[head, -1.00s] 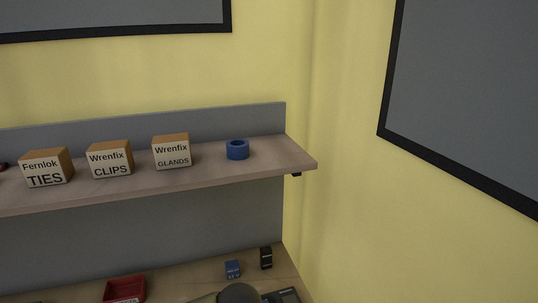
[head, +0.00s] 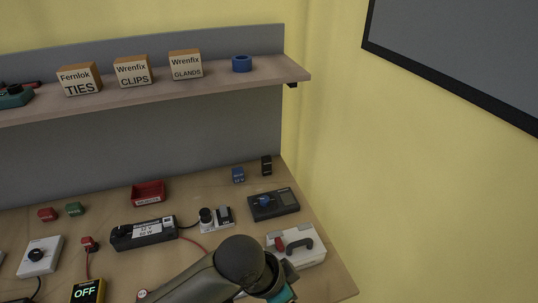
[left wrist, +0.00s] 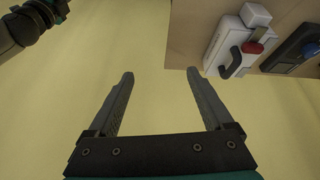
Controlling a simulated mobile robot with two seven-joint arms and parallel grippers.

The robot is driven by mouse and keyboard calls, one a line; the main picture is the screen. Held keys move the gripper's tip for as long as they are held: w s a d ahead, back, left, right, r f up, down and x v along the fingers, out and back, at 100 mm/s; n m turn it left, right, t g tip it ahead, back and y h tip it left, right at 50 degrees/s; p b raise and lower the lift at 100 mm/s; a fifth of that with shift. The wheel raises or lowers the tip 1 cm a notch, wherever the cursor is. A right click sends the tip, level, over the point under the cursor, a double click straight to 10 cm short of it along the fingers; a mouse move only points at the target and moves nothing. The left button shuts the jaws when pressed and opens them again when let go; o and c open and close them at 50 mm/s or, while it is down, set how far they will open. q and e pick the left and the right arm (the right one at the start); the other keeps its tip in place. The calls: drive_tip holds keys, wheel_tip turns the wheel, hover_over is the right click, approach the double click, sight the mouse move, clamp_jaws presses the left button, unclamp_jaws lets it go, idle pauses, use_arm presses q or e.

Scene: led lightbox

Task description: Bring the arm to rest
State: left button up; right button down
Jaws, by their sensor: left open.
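My left gripper (left wrist: 160,73) is open in the left wrist view, its two fingers wide apart with nothing between them. Beyond the fingers is plain yellow surface. A white device with a red knob and dark handle (left wrist: 231,51) is to the upper right of the fingers, apart from them; it also shows in the head view (head: 312,255). In the head view a dark grey arm link of mine comes in from the bottom and partly covers the bench by this device; no fingers show there.
The wooden bench (head: 110,197) holds a power supply (head: 144,234), a dark meter with a blue knob (head: 283,204), a red tray (head: 148,195) and several small parts. The shelf (head: 210,82) above carries labelled boxes and a blue roll (head: 241,64). Right of the bench is yellow wall.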

use_arm(q)
drive_tip(key=s+a+n+t+y, duration=0.1)
drive_tip(key=s+a+n+y, duration=0.1)
drive_tip(key=s+a+n, duration=0.35)
drive_tip(key=s+a+n+y, duration=0.1)
drive_tip(key=s+a+n, duration=0.1)
drive_tip(key=a, duration=0.7)
drive_tip(key=s+a+n+t+y, duration=0.1)
drive_tip(key=s+a+n+y, duration=0.15)
drive_tip(key=a, duration=0.45)
wheel_tip(320, 180, down, 32)
drive_tip(key=s+g+b, duration=0.1)
drive_tip(key=s+b, duration=0.1)
drive_tip(key=b, duration=0.9)
drive_tip(key=s+a+f+g+b, duration=0.1)
drive_tip(key=s+f+b, duration=0.4)
drive_tip(key=f, duration=0.8)
drive_tip(key=s+a+f+b, duration=0.1)
drive_tip(key=s+f+b, duration=0.5)
drive_tip(key=s+f, duration=0.5)
wheel_tip(320, 180, down, 3)
drive_tip(key=shift+f+g, duration=0.1)
drive_tip(key=shift+g, duration=0.3)
use_arm(e)
wheel_tip(320, 180, down, 23)
drive_tip(key=s, duration=0.2)
drive_tip(key=shift+s+r+g, duration=0.2)
drive_tip(key=shift+s+g, duration=0.1)
drive_tip(key=shift+s, duration=0.05)
